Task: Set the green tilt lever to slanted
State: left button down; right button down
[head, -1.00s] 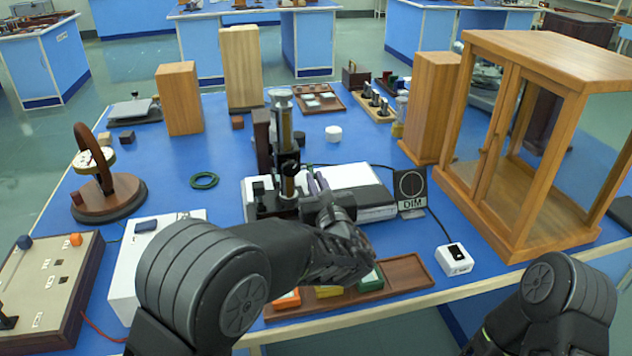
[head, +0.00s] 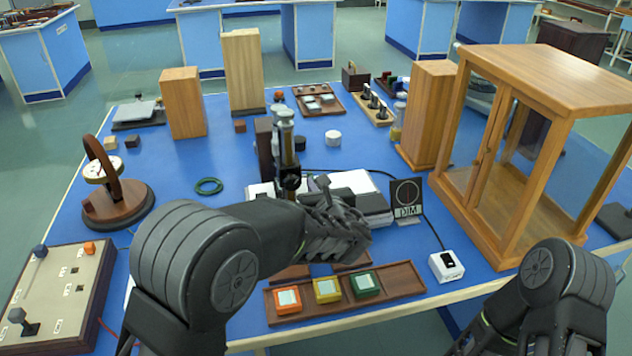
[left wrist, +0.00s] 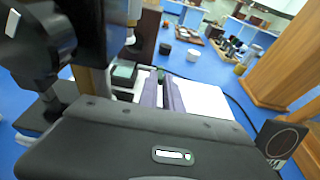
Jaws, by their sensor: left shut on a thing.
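My left gripper (head: 322,183) is over the white and black instrument (head: 355,187) behind the tray, beside the dark column (head: 287,150). In the left wrist view its two purple-grey fingers (left wrist: 164,88) are close together. A small dark green tip (left wrist: 160,74) shows at their ends and appears to be the green tilt lever, held between them. The fingers and the hand hide most of the lever, so I cannot tell its tilt. My right gripper is not in view; only my right arm shows at the lower right of the head view.
A wooden tray (head: 408,286) with orange, yellow and green blocks lies at the front. A glazed wooden case (head: 545,115) stands right. A dark card with a ring (head: 406,200) and a white box (head: 446,265) are near the instrument. A control panel (head: 58,290) lies front left.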

pick_arm(q)
jog(key=c, duration=1.8)
grip_release()
jog(key=v, duration=0.7)
jog(key=shift+s+d+b, duration=0.15)
jog(key=shift+s+b, duration=0.15)
jog(key=shift+s, duration=0.05)
jog(key=shift+o, duration=0.4)
jog(key=shift+r, duration=0.1)
